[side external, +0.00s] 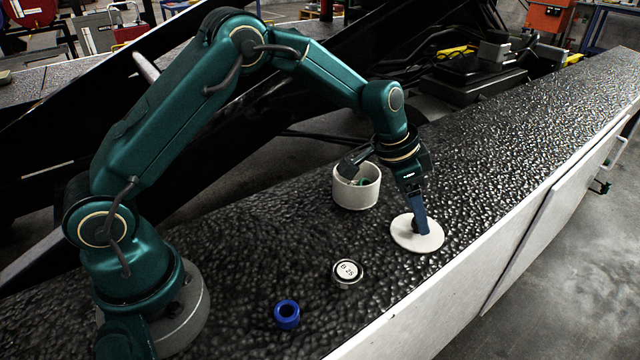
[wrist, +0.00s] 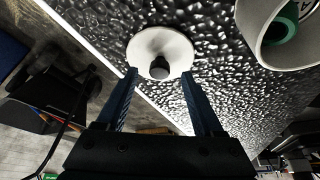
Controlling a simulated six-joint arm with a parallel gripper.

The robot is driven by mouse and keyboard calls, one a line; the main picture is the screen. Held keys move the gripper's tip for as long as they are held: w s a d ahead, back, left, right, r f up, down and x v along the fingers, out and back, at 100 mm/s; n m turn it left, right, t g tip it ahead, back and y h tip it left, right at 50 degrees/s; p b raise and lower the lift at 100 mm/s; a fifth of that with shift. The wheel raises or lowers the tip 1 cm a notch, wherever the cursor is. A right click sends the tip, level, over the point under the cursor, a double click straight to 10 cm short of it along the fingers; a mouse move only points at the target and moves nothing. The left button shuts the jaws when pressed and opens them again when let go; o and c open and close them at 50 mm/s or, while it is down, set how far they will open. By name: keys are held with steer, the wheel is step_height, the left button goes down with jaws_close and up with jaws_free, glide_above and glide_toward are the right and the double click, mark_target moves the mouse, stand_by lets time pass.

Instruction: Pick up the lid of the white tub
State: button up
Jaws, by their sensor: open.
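The white lid (side external: 405,237) lies flat on the dark textured surface, near its front edge. It is a round disc, and in the wrist view the lid (wrist: 143,42) shows a dark knob (wrist: 160,68) at its middle. The white tub (side external: 357,195) stands upright and open behind and left of the lid; in the wrist view the tub (wrist: 250,22) holds a green ring (wrist: 283,30). My gripper (side external: 421,230) is at the lid from above. In the wrist view its fingers (wrist: 160,80) are open, one on each side of the knob. Whether they touch it I cannot tell.
A blue ring (side external: 287,314) and a small round weight marked 25 (side external: 347,272) stand on the surface left of the lid. The white side edge (side external: 470,275) drops off close in front of the lid. The surface to the right is clear.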

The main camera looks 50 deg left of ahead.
steer(key=shift+x, duration=0.8)
jaws_close()
steer(key=shift+r, duration=0.15)
